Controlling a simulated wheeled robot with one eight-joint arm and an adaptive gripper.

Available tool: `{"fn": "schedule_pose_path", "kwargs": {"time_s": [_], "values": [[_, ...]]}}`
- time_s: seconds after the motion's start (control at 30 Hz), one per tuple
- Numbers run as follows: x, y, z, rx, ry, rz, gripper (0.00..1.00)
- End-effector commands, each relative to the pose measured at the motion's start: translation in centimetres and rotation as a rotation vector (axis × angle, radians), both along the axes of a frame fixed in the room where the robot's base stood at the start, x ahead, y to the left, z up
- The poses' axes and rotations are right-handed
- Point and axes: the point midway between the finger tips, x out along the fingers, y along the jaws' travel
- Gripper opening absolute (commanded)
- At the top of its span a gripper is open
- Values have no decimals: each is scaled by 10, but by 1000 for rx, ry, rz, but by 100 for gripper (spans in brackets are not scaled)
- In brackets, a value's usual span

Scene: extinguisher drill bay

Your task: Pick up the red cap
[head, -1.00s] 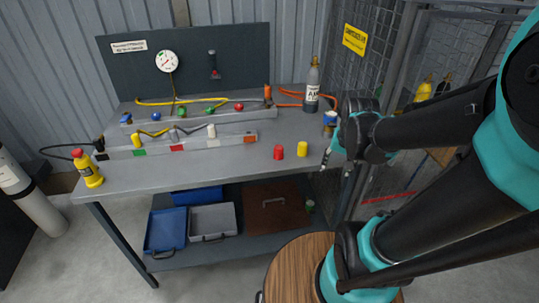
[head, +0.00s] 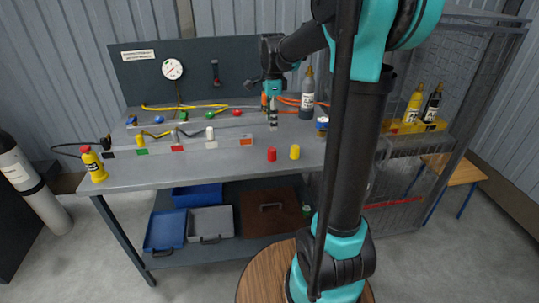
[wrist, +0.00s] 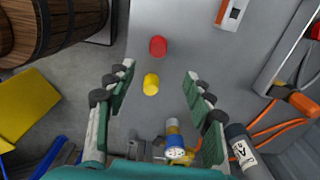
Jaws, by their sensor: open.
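The red cap (head: 272,154) stands upright on the grey bench top (head: 205,172), near its front edge. It also shows in the wrist view (wrist: 158,46), toward the top. A yellow cap (head: 294,152) stands just right of it; in the wrist view the yellow cap (wrist: 151,84) appears between my fingers, below them and not touched. My gripper (head: 272,120) is in the air over the bench, behind the red cap in the head view. In the wrist view my gripper (wrist: 157,80) has its fingers wide apart and empty.
Rails with coloured fittings, including a red knob (head: 237,112), lie behind. A yellow extinguisher (head: 93,166) stands at the left. The bench front left of the caps is clear.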

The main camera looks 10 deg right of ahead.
Motion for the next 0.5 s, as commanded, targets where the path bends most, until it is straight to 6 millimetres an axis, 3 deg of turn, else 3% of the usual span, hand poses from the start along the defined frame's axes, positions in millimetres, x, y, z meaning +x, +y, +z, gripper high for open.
{"fn": "schedule_pose_path", "kwargs": {"time_s": [0.3,0.5], "values": [[0,0,-61,0,-1,2,53],[0,0,-80,0,-1,2,53]]}}
